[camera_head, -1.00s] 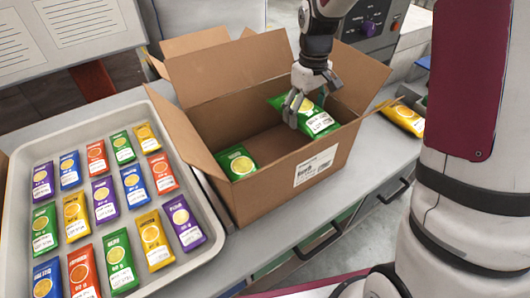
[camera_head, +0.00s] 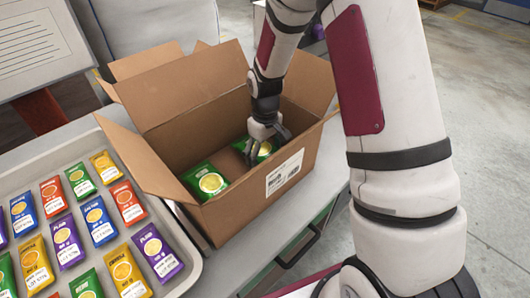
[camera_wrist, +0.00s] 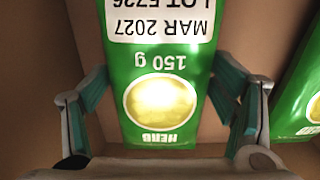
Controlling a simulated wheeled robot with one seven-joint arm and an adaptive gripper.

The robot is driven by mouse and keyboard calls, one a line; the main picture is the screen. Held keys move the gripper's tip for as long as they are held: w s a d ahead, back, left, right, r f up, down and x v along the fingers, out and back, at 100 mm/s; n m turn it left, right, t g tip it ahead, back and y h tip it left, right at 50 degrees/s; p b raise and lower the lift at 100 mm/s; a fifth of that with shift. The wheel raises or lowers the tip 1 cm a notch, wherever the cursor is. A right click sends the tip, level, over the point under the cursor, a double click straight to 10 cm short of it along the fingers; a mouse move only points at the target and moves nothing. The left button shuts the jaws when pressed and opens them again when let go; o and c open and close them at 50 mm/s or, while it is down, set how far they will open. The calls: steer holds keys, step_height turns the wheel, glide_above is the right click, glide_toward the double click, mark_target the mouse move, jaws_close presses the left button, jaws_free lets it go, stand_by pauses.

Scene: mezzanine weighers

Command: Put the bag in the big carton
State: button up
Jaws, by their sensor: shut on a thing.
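The big carton (camera_head: 217,214) stands open on the counter with its flaps up. My gripper (camera_head: 264,143) reaches down inside it, toward the right end, and is shut on a green bag (camera_head: 264,151). In the wrist view the held bag (camera_wrist: 157,62) shows a white label, "150 g", a yellow circle and "HERB" upside down between the two fingers. Another green bag (camera_head: 206,181) lies in the left part of the carton; its edge also shows at the right of the wrist view. Whether the held bag touches the carton floor cannot be told.
A grey tray (camera_head: 190,275) left of the carton holds rows of purple, blue, orange, green and yellow bags. A printed board (camera_head: 40,45) stands behind the tray. The carton's raised flaps and walls surround my gripper.

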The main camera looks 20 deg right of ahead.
mark_target(265, 150)
steer(key=shift+f, duration=0.15)
steer(key=o, duration=1.3)
steer(key=shift+c, duration=0.2)
step_height(265, 150, up, 12)
steer(key=s+r+m+t, duration=0.1)
steer(key=s+r, duration=0.4)
steer(key=s+r+m+t, duration=0.1)
steer(key=s+r, duration=0.5)
steer(key=s+r+m+t, duration=0.1)
steer(key=s+r, duration=0.4)
steer(key=s, duration=0.1)
steer(key=shift+s+a+r+t+b, duration=0.2)
steer(key=shift+a+r+t+b, duration=0.1)
steer(key=shift+a+b, duration=0.1)
steer(key=s+m+t, duration=0.1)
steer(key=s, duration=0.6)
steer(key=shift+s+a+r+m, duration=0.15)
steer(key=shift+s+r+m, duration=0.1)
steer(key=shift+r+m, duration=0.05)
